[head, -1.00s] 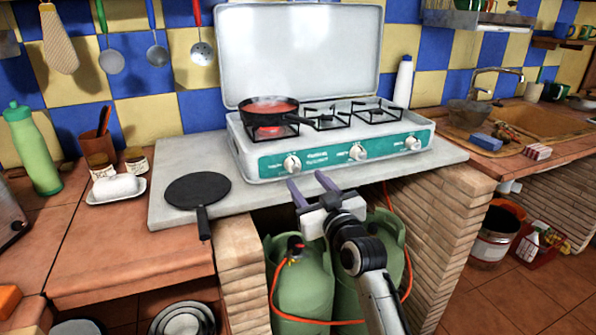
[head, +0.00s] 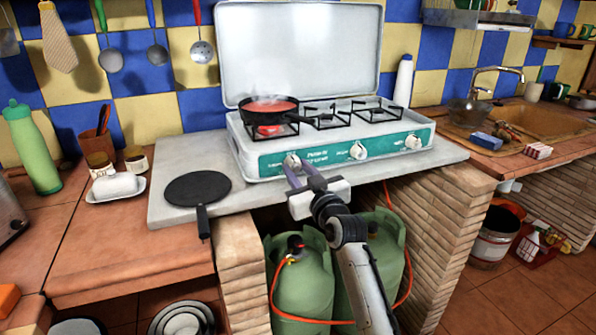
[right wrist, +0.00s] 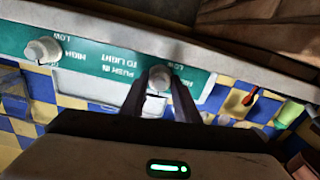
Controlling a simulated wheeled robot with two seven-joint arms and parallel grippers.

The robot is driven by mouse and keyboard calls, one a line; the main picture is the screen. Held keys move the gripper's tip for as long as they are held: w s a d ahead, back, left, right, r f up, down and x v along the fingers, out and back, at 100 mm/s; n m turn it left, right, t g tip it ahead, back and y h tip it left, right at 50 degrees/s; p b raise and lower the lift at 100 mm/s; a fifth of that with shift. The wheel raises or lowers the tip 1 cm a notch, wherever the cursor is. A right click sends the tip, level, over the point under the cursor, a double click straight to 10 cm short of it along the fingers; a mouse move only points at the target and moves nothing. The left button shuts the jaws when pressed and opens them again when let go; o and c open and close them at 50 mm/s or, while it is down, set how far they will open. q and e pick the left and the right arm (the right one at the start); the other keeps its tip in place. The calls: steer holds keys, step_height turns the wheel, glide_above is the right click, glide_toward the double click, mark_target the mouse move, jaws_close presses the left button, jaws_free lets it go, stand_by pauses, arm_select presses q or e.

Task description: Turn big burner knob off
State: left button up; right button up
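The stove (head: 330,140) has a teal front panel with three white knobs. The left knob (head: 292,160) is below the burner (head: 268,131) that carries a pan of red food (head: 268,107); red glows under the pan. My right gripper (head: 294,166) is at this left knob, with its fingers on either side of it. In the right wrist view the knob (right wrist: 160,77) sits between the two fingertips, which look closed against its sides. The middle knob (head: 357,151) and right knob (head: 412,142) are free. My left gripper is not in view.
A black flat pan (head: 197,188) lies on the grey slab left of the stove, its handle over the front edge. Green gas cylinders (head: 303,285) with an orange hose stand below. A white bottle (head: 403,80) stands right of the raised stove lid (head: 300,50).

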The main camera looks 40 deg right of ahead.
steer(key=shift+r+m+p, duration=0.15)
steer(key=shift+m+p, duration=0.45)
steer(key=shift+p, duration=0.2)
steer(key=o, duration=1)
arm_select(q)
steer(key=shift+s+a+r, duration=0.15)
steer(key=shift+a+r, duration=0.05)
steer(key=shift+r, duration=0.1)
arm_select(e)
steer(key=shift+o, duration=0.2)
